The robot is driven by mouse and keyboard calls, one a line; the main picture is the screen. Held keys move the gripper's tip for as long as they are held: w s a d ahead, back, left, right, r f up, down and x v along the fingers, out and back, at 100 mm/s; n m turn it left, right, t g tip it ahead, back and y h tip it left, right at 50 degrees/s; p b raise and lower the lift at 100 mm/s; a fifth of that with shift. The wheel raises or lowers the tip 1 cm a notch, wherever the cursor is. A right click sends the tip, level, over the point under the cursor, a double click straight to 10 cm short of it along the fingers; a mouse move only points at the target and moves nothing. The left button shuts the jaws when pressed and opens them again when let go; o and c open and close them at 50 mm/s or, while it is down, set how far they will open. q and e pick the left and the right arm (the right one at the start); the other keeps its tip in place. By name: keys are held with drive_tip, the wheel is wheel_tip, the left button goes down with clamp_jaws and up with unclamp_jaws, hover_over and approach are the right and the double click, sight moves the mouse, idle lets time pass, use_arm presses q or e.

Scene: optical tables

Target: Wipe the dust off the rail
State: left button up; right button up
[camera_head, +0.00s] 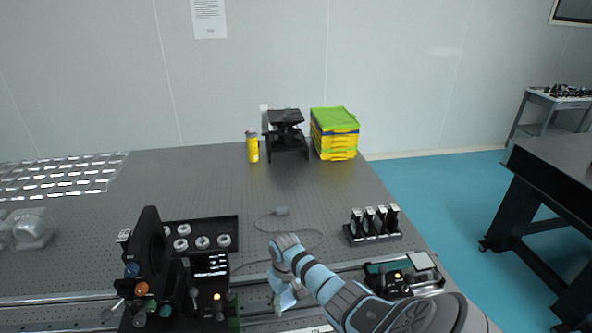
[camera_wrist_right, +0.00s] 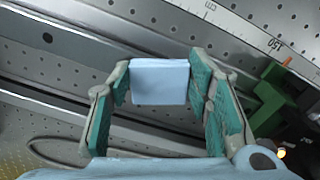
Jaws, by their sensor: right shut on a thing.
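A pale blue block-like wiper (camera_wrist_right: 160,80) is held between the green-padded fingers of my right gripper (camera_head: 285,293), which is shut on it. The gripper also shows in the right wrist view (camera_wrist_right: 160,95). The long metal rail (camera_head: 62,299) runs across the front of the table, and my right gripper is over it. In the right wrist view the rail (camera_wrist_right: 75,52) runs diagonally behind the wiper. I cannot tell whether the wiper touches the rail, and I cannot make out dust. My left gripper is not in view.
A dark optical mount (camera_head: 150,255) and a small lit display (camera_head: 210,265) stand left of the gripper. A green-based device (camera_head: 390,272) is to the right, a black holder (camera_head: 372,236) behind it. A cable (camera_head: 310,232) lies behind the gripper. The table middle is mostly clear.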

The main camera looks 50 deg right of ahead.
sight(270, 309)
drive_tip(key=shift+w+a, duration=0.75)
drive_tip(key=shift+a, duration=0.05)
drive_tip(key=shift+w+a+f+b, duration=0.15)
drive_tip(key=shift+w+a, duration=0.2)
drive_tip(key=shift+a, duration=0.2)
drive_tip(key=shift+w+a+r+b, duration=0.1)
drive_tip(key=shift+w+a+b, duration=0.05)
drive_tip(key=shift+w+a, duration=0.3)
drive_tip(key=shift+a, duration=0.1)
wheel_tip(270, 309, up, 5)
drive_tip(key=shift+w+r+p, duration=0.1)
drive_tip(key=shift+r+p, duration=0.1)
drive_tip(key=shift+p, duration=0.1)
drive_tip(key=shift+r, duration=0.25)
